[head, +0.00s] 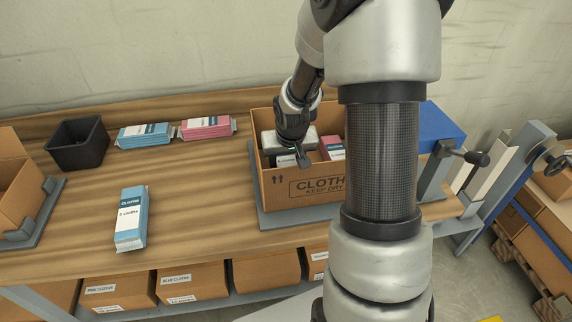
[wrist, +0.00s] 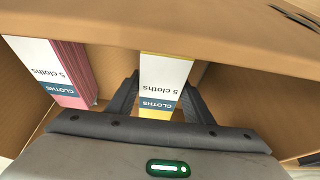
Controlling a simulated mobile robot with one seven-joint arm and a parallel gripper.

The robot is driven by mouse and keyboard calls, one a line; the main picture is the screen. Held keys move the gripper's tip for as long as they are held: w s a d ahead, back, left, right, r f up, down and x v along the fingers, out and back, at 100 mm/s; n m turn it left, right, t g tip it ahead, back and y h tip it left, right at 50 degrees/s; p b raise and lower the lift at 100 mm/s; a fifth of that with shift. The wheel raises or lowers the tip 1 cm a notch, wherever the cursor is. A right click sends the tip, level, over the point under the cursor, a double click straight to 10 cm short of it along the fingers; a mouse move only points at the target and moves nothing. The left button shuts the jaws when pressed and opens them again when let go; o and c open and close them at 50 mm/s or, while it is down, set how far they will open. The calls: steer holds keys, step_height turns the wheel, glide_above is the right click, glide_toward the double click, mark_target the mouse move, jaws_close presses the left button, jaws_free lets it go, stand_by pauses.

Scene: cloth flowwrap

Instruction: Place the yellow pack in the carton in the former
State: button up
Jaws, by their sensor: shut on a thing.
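The yellow pack (wrist: 165,85), with a white and blue "CLOTHS" label, stands between the two fingers of my gripper (head: 292,150) in the wrist view. My gripper is shut on it and is down at the open top of the cardboard carton (head: 318,188) marked "CLOTHS KEEP DRY". The carton sits in a grey holder (head: 275,221) on the bench. A pink pack (wrist: 62,72) stands in the carton, to the left of the yellow pack in the wrist view. The yellow pack is hidden by my gripper in the head view. Its lower end is hidden in the wrist view.
A blue pack (head: 131,217) lies alone on the bench. Another blue stack (head: 144,134), a pink stack (head: 206,127) and a black bin (head: 78,143) stand at the back. Another carton (head: 18,185) is at the left edge. A blue-topped machine (head: 441,125) stands right of the carton.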

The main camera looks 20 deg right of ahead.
steer(key=shift+f, duration=0.1)
steer(key=shift+f, duration=0.15)
steer(key=o, duration=1)
steer(key=shift+o, duration=0.2)
steer(key=shift+r, duration=0.5)
steer(key=p+v, duration=0.3)
steer(key=v, duration=0.8)
steer(key=shift+s, duration=0.1)
steer(key=shift+s+a+r, duration=0.1)
steer(key=shift+r, duration=0.05)
